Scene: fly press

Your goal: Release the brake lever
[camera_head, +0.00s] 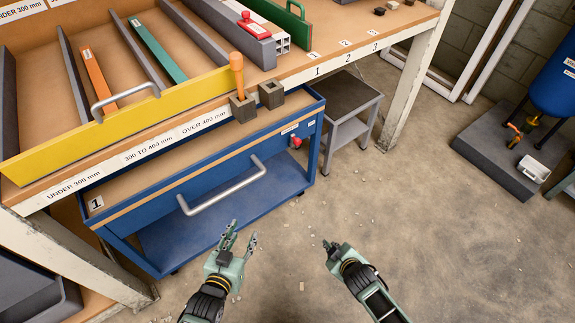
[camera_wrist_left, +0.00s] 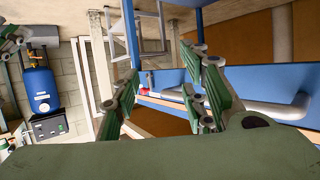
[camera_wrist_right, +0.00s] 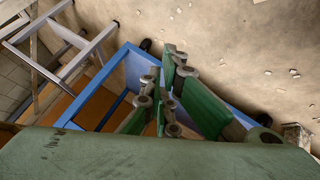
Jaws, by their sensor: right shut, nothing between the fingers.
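A blue trolley (camera_head: 240,197) with a silver handle (camera_head: 222,187) stands under the front of the workbench. A small red knob (camera_head: 295,141), which looks like the brake lever, sits on its right end beside a white label. A small red part also shows in the left wrist view (camera_wrist_left: 145,91), beyond the fingers. My left gripper (camera_head: 243,231) is open and empty over the floor in front of the trolley, apart from the red knob. My right gripper (camera_head: 327,244) is shut and empty over the floor further right. The trolley's blue frame (camera_wrist_right: 95,90) shows behind its fingers.
A grey stand (camera_head: 348,95) and a white bench leg (camera_head: 408,85) are right of the trolley. A blue tank (camera_head: 555,80) stands far right. The middle floor is mostly clear.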

